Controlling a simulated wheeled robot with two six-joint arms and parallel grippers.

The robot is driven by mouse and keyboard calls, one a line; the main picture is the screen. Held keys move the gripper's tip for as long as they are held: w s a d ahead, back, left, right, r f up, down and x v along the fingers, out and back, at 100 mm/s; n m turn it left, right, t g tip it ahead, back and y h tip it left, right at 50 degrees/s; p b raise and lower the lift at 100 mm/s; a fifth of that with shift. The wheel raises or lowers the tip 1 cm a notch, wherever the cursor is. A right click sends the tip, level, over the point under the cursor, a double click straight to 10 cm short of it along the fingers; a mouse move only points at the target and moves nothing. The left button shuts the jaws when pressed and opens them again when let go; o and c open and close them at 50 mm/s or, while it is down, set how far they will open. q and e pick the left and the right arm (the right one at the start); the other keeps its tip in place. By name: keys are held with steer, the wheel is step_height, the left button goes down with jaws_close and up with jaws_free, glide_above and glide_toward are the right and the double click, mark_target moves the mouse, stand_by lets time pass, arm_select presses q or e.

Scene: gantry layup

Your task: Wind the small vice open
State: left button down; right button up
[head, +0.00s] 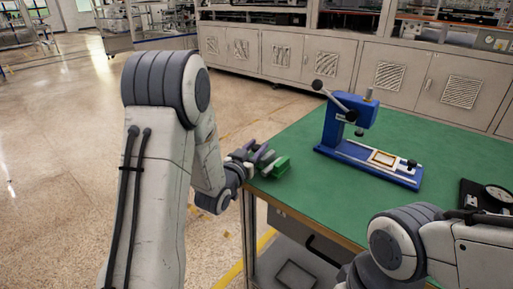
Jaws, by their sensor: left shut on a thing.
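The small green vice (281,166) sits at the near left corner of the green-topped table (300,200). My left gripper (260,156) comes in from the left at the vice's outer end, by the table edge. It is shut on the vice at that end, where the handle would be. The fingers hide the handle itself, and the vice is too small in view to tell how wide its jaws stand. My right arm shows at the lower right, but its gripper is out of the picture.
A blue arbor press (346,125) with a long dark lever stands at the back of the table. A dial gauge (494,194) in a dark case lies at the right edge. The green top between vice and press is clear. Grey cabinets (280,52) line the back.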

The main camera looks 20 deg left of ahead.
stand_by(0.4)
arm_select(q)
steer(key=c, duration=0.8)
jaws_free()
steer(key=shift+w, duration=0.1)
steer(key=shift+o, duration=0.2)
